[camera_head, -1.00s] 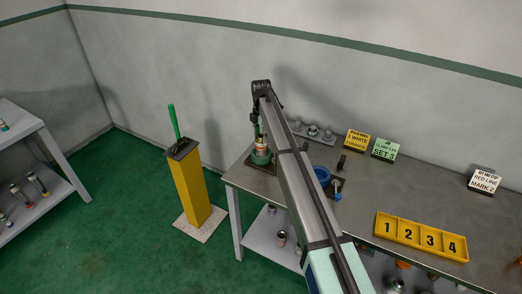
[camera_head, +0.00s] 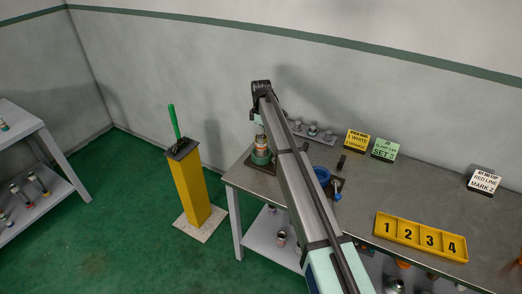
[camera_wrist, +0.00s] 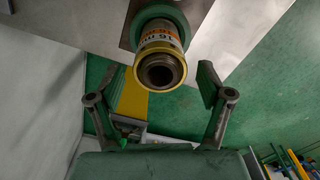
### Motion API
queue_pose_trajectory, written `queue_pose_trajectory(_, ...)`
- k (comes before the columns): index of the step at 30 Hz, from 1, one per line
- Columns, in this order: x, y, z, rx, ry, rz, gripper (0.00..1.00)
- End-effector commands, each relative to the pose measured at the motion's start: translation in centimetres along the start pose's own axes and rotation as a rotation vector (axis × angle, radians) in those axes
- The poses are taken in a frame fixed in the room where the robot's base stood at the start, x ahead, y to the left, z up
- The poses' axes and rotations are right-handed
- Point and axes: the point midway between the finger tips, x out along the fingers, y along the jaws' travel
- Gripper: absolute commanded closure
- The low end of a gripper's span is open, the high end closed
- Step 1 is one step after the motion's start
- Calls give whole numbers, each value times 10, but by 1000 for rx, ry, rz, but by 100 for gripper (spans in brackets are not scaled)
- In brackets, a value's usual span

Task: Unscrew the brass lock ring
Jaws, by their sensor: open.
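A fitting (camera_head: 261,143) with a white and orange label stands upright in a green round holder (camera_head: 261,158) at the near left corner of the bench. In the wrist view, the fitting (camera_wrist: 158,38) points its open, threaded end at the camera. A yellow brass-coloured ring (camera_wrist: 182,65) surrounds that end. My gripper (camera_wrist: 160,88) is open, one finger to each side of the fitting in the picture, with clear gaps and no contact visible. In the head view, my arm largely hides the gripper.
A blue round vise (camera_head: 322,175) stands right of my arm. A yellow numbered tray (camera_head: 420,237) and sign cards (camera_head: 385,149) lie further right. A yellow post (camera_head: 190,185) with a green-handled lever stands on the floor left of the bench.

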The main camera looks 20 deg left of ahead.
Motion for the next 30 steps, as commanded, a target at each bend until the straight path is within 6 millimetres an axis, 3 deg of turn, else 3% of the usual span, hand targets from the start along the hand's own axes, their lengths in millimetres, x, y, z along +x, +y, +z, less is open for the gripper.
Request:
queue_pose_trajectory(12,0,0,0,510,0,0,21)
queue_pose_trajectory(20,0,0,0,639,0,0,21)
queue_pose_trajectory(30,0,0,0,1043,0,0,21)
